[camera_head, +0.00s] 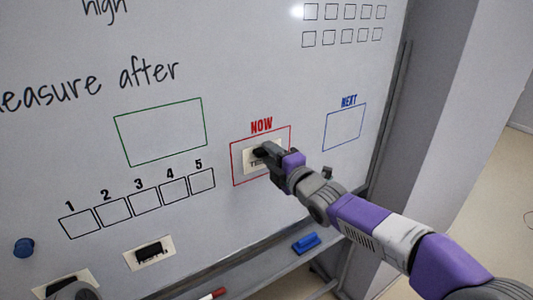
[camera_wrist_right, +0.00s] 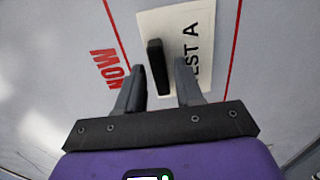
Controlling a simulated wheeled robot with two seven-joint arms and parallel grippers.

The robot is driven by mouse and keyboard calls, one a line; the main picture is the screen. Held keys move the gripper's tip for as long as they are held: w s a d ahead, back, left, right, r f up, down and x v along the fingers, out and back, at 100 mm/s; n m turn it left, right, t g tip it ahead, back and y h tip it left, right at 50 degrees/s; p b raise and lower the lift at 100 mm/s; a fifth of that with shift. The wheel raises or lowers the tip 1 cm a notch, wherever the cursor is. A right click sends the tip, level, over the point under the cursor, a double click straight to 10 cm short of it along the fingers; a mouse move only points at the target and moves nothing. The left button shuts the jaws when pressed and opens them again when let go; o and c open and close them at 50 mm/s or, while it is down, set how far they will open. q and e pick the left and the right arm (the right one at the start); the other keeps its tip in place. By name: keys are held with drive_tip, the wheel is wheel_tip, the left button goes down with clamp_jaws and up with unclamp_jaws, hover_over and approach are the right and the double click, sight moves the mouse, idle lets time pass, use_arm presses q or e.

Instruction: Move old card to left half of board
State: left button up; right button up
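A white card (camera_wrist_right: 204,22) with a black handle (camera_wrist_right: 157,67) is on the board inside the red NOW box. Its lettering is partly hidden and reads "EST A" in the wrist view. The card also shows in the head view (camera_head: 249,161), partly covered by my gripper. My right gripper (camera_wrist_right: 160,85) is at the card, its fingers apart on either side of the handle, with gaps visible. My left gripper cannot be made out.
Another card with a black handle (camera_head: 149,252) sits below the numbered boxes, and one more (camera_head: 50,284) is at the lower left, partly hidden by a grey rounded part. A blue round knob (camera_head: 23,248) is at left. A ledge holds a blue eraser (camera_head: 306,243) and red-capped marker (camera_head: 213,294).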

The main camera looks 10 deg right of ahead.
clamp_jaws()
drive_tip(key=shift+r+b, duration=0.1)
drive_tip(key=shift+b, duration=0.2)
idle(0.3)
